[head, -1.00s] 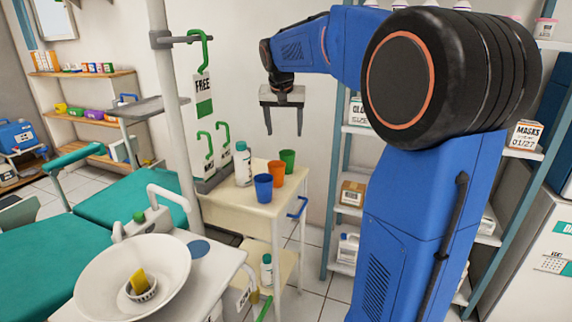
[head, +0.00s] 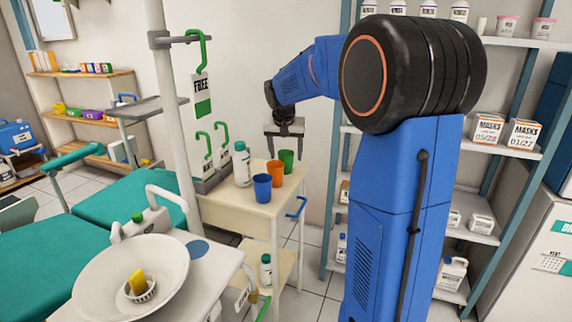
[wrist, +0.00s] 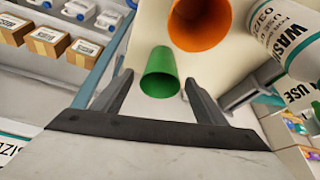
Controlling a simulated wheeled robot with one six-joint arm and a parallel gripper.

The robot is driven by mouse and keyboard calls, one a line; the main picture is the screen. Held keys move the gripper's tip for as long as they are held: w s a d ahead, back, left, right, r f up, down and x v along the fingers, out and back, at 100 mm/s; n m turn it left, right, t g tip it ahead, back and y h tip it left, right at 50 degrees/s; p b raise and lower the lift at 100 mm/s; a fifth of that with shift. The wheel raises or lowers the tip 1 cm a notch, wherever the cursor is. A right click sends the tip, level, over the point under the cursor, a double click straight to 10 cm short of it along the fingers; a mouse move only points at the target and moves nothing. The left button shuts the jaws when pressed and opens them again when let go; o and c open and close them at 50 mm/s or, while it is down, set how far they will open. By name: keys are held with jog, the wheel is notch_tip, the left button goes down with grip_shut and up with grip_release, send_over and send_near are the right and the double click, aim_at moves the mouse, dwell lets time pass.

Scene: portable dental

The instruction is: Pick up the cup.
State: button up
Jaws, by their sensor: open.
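Three cups stand on the cream trolley top: a blue cup (head: 262,187), an orange cup (head: 274,173) and a green cup (head: 286,161). My gripper (head: 285,157) is open, fingers pointing down, close to the green cup in the head view. In the wrist view the green cup (wrist: 159,75) shows between the two spread fingers (wrist: 159,82), with nothing gripped. I cannot tell how far the fingertips are from it. The orange cup (wrist: 198,20) is beyond it, up and right. The blue cup is not visible in the wrist view.
A white bottle (head: 241,164) stands by the cups on the trolley (head: 235,211). Green hooks and a pole (head: 174,90) rise at its left. A shelf unit with boxes (head: 488,127) stands to the right. A white basin (head: 100,290) is at front left.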

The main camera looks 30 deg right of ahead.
jog(key=shift+w+d+f, duration=0.1)
jog(key=shift+w+f, duration=0.05)
jog(key=shift+f, duration=0.25)
jog(key=c, duration=1.1)
jog(key=shift+o, duration=0.2)
